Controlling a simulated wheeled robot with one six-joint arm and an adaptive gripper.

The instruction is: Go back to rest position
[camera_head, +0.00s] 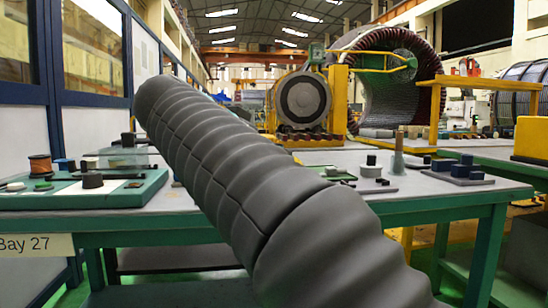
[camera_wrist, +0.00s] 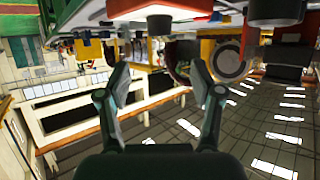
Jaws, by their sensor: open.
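My gripper (camera_wrist: 160,82) shows in the wrist view with its two fingers spread apart and nothing between them. The wrist view is upside down: the ceiling lights lie at the bottom and table items hang along the top edge. In the head view my grey ribbed arm crosses the middle, from the lower right to the upper left, in front of the workbench (camera_head: 230,222). My gripper cannot be seen in the head view.
On the bench's left are a green tray (camera_head: 125,196), a copper spool (camera_head: 40,165) and a dark cylinder (camera_head: 92,180). Dark blue blocks (camera_head: 466,167) and a tan peg (camera_head: 398,150) are on the right. A large stator (camera_head: 425,90) and yellow rails stand behind.

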